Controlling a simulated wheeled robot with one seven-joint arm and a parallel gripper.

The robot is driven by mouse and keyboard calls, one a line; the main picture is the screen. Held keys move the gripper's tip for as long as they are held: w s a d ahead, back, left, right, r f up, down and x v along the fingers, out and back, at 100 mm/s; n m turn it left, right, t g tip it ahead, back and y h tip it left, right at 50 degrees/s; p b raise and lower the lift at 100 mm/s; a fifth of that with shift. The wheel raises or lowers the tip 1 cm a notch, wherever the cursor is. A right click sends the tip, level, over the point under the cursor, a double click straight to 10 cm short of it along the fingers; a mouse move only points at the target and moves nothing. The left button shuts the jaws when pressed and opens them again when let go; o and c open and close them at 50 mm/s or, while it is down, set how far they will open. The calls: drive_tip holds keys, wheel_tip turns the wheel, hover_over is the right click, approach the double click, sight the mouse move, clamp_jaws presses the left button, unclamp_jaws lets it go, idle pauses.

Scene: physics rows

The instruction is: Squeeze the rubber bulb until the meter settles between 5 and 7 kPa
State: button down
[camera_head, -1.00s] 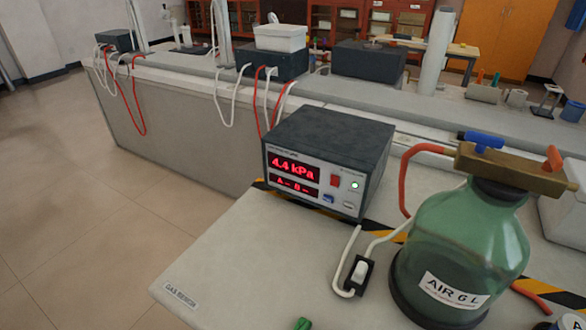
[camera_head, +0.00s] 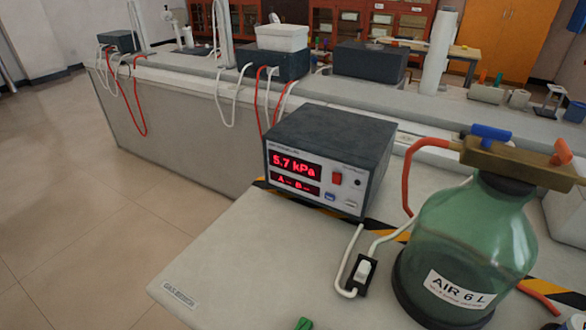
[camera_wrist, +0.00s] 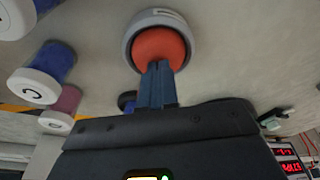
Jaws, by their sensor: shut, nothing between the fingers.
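The meter (camera_head: 330,150) stands on the bench and its red upper display reads 5.7 kPa. Its lit red digits also show at the lower right of the wrist view (camera_wrist: 288,167). The orange-red rubber bulb (camera_wrist: 160,45) sits in a round grey holder (camera_wrist: 133,30) at the top of the wrist view. My gripper (camera_wrist: 158,66) is shut, with its fingers together and empty. The fingertips overlap the bulb's near edge; they appear to be at its surface, but how deep they press is hidden. The bulb and gripper are outside the head view.
A green glass bottle (camera_head: 465,240) labelled AIR 6 L stands right of the meter, with a brass valve block (camera_head: 520,163) on top. A white switch (camera_head: 363,271) lies between them. Blue (camera_wrist: 52,62) and purple (camera_wrist: 66,103) white-capped objects stand left of the bulb.

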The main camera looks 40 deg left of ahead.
drive_tip(key=shift+f, duration=0.1)
drive_tip(key=shift+r+p, duration=1.7)
drive_tip(key=shift+f, duration=0.1)
drive_tip(key=shift+f+b, duration=1.1)
drive_tip(key=shift+f, duration=0.55)
drive_tip(key=shift+r+p, duration=1.65)
drive_tip(key=shift+r, duration=0.1)
